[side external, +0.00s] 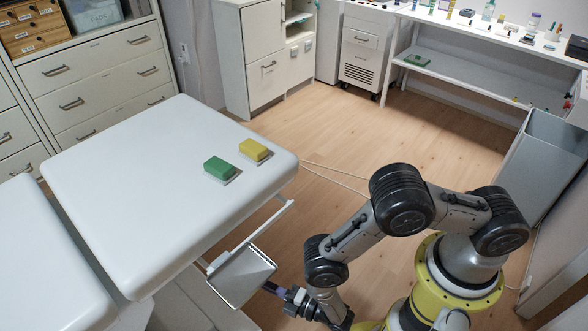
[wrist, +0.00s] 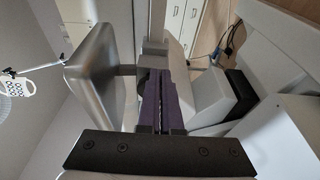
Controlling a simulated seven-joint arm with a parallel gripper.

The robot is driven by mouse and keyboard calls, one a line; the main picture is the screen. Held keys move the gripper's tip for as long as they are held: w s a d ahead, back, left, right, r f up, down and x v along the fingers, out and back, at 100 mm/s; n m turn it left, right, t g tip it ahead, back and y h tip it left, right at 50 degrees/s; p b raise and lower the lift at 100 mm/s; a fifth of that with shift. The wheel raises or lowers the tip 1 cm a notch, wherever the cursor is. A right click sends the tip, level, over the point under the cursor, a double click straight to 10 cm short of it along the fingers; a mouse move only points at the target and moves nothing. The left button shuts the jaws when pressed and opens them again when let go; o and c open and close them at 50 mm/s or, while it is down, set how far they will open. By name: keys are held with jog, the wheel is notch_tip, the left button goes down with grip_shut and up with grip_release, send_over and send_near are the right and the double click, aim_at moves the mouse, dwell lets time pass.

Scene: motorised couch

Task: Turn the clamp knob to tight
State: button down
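I cannot make out the clamp knob clearly in either view; the tray and my fingers may hide it. A silver metal tray (side external: 240,276) hangs at the side of the white couch (side external: 140,190), by the side rail (side external: 252,235). My gripper (side external: 270,287) is low beside the tray's right edge. In the wrist view, the tray (wrist: 95,75) stands left of the purple fingers (wrist: 160,98). The fingers lie close together and point at pale parts near the rail. Whether they hold anything at the tips cannot be seen.
A green block (side external: 219,167) and a yellow block (side external: 253,149) lie on the couch top, away from my gripper. The couch side is close to the gripper. The wooden floor (side external: 340,130) behind is mostly clear, with a thin cable across it.

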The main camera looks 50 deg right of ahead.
jog(key=shift+a+f, duration=0.1)
jog(key=shift+a, duration=0.15)
dwell(0.3)
jog(key=shift+d, duration=0.1)
jog(key=s, duration=0.6)
jog(key=shift+d+f, duration=0.2)
jog(key=shift+d, duration=0.25)
jog(key=shift+r, duration=0.1)
jog(key=shift+w+r, duration=0.45)
jog(key=shift+w, duration=0.55)
jog(key=shift+w+r, duration=0.5)
jog(key=shift+w, duration=0.5)
jog(key=shift+w+r, duration=0.45)
jog(key=shift+w, duration=0.55)
